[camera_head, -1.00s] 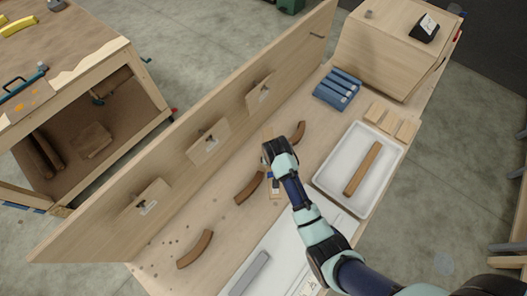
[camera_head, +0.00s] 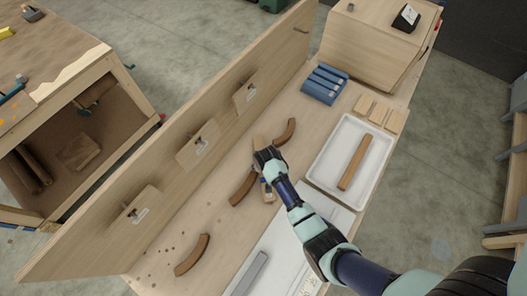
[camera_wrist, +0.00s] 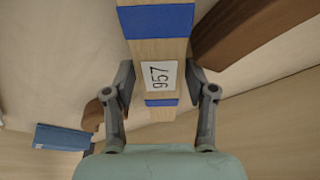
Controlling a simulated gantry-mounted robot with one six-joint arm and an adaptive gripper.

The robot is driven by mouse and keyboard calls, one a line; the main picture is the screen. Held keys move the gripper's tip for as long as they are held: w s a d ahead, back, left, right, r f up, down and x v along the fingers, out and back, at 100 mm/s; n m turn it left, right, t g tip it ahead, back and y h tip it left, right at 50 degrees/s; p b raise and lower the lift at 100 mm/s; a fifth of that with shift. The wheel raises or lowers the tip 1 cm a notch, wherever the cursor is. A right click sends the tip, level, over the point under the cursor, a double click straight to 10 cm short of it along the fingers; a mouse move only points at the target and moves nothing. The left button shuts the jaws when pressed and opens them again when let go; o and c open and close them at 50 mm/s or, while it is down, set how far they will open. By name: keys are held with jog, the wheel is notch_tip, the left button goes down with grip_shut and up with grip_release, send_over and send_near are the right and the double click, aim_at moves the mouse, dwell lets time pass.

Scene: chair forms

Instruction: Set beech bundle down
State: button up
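The beech bundle is a pale wooden stack with blue bands and a white number label. In the wrist view the bundle (camera_wrist: 158,52) lies lengthwise between the two fingers of my gripper (camera_wrist: 160,92), which press against its sides. In the head view my gripper (camera_head: 267,158) holds the bundle (camera_head: 260,142) over the bench, between two brown curved pieces. Its near end with a blue band shows below the gripper; the middle is hidden. I cannot tell whether its underside touches the bench.
Brown curved pieces (camera_head: 243,188) (camera_head: 286,132) lie close on both sides; another (camera_head: 192,255) lies nearer. A white tray (camera_head: 318,172) with a brown bar is to the right. An upright panel (camera_head: 165,150) borders the bench's left.

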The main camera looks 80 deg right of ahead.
jog(key=p+v, duration=0.2)
jog(key=v, duration=1)
jog(key=shift+a+r, duration=0.1)
jog(key=shift+r, duration=0.05)
